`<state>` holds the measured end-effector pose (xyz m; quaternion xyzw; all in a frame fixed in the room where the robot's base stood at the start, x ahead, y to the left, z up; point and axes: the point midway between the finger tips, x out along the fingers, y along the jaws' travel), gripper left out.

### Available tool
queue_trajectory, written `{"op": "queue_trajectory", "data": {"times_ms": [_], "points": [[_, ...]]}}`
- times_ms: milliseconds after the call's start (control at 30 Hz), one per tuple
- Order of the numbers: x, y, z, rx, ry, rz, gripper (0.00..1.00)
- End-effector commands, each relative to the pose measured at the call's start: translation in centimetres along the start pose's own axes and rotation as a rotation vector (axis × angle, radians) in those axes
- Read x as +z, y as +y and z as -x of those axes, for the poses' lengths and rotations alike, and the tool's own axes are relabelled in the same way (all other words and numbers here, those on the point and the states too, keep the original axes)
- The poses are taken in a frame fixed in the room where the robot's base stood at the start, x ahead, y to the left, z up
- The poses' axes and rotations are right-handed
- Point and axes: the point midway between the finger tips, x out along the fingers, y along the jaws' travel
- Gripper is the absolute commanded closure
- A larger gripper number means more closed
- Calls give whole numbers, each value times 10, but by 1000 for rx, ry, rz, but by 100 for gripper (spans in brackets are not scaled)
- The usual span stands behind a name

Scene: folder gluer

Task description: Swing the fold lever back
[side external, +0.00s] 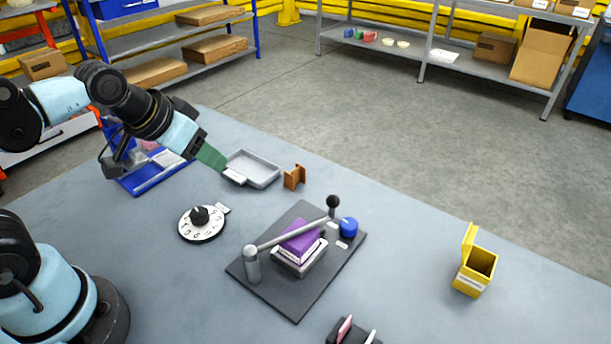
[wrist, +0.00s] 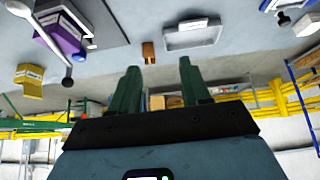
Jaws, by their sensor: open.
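The fold lever (side external: 292,233) is a grey bar with a black ball knob (side external: 333,202), pivoted on a grey post (side external: 252,264). It lies across above a purple piece (side external: 300,240) on a pale block, on a dark base plate (side external: 297,302). The bar and knob also show in the wrist view at upper left, with the knob (wrist: 67,82) at its end. A blue round button (side external: 349,227) is close to the knob. My gripper (side external: 218,163) has green fingers and is raised near the grey tray, well apart from the lever. In the wrist view its fingers (wrist: 160,70) are apart with nothing between them.
A grey tray (side external: 261,182), a brown holder (side external: 294,177) and a round dial (side external: 202,236) stand on the table. A yellow bin (side external: 474,281) is at right. A small dark holder (side external: 350,331) is at the front edge. The table between bin and plate is clear.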

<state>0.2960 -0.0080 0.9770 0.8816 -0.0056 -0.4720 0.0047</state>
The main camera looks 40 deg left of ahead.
Motion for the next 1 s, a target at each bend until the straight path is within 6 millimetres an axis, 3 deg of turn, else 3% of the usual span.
{"op": "queue_trajectory", "data": {"times_ms": [300, 500, 800, 1000], "points": [[-59, 63, 8, 60, -218, 0, 53], [-86, 114, 4, 60, -369, -7, 53], [-99, 184, -7, 15, -546, -27, 53], [-98, 201, -11, -4, -587, -32, 53]]}}
